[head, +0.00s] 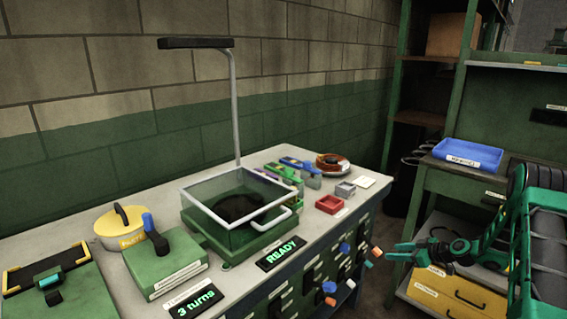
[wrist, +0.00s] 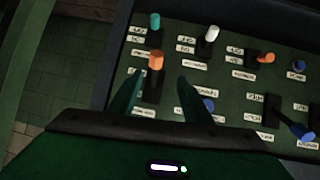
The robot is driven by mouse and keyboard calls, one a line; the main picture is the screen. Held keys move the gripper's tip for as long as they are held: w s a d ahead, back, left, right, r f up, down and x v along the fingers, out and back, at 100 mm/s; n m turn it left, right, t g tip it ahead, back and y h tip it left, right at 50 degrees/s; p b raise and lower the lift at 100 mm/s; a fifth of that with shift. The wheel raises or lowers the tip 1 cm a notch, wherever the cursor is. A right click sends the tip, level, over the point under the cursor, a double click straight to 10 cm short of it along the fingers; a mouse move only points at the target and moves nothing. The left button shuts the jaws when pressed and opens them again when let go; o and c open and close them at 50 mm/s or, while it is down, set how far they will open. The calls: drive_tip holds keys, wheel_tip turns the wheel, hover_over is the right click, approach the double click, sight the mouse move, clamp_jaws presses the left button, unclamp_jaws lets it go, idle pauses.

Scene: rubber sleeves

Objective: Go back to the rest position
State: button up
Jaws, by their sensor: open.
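My gripper (head: 394,252) is at the right in the head view, held in the air off the bench's front. It points left, its fingers are apart and nothing shows between them. In the wrist view my gripper (wrist: 160,77) faces the bench's labelled front panel. An orange-sleeved lever (wrist: 155,60) shows between and beyond the fingertips; whether they touch it is hard to tell, but the head view shows a gap. Other levers carry a teal sleeve (wrist: 155,22), a white sleeve (wrist: 212,33) and blue sleeves (wrist: 299,65).
The bench top (head: 118,270) holds a glass-covered green box (head: 240,215), a READY sign (head: 281,253), a yellow pot (head: 122,228) and a red tray (head: 330,204). A shelf unit with a blue tray (head: 467,155) and yellow drawer (head: 455,290) stands close to my arm at right.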

drive_tip(key=s+a+r+m+g+h, duration=0.3)
drive_tip(key=s+r+m+g+h, duration=0.25)
drive_tip(key=s+r, duration=1.6)
drive_tip(key=s+a+r+m+g, duration=0.1)
drive_tip(key=s+r+m, duration=0.1)
drive_tip(key=s, duration=0.8)
drive_tip(key=s+a+r+m+g, duration=0.1)
drive_tip(key=s+a+r+m, duration=0.1)
drive_tip(key=s, duration=0.9)
drive_tip(key=s+a+r+m+g, duration=0.2)
drive_tip(key=s+r+m, duration=0.2)
drive_tip(key=s, duration=0.6)
drive_tip(key=shift+s+a+m+h, duration=0.2)
drive_tip(key=shift+s+m+h, duration=0.05)
drive_tip(key=shift+m+h, duration=0.25)
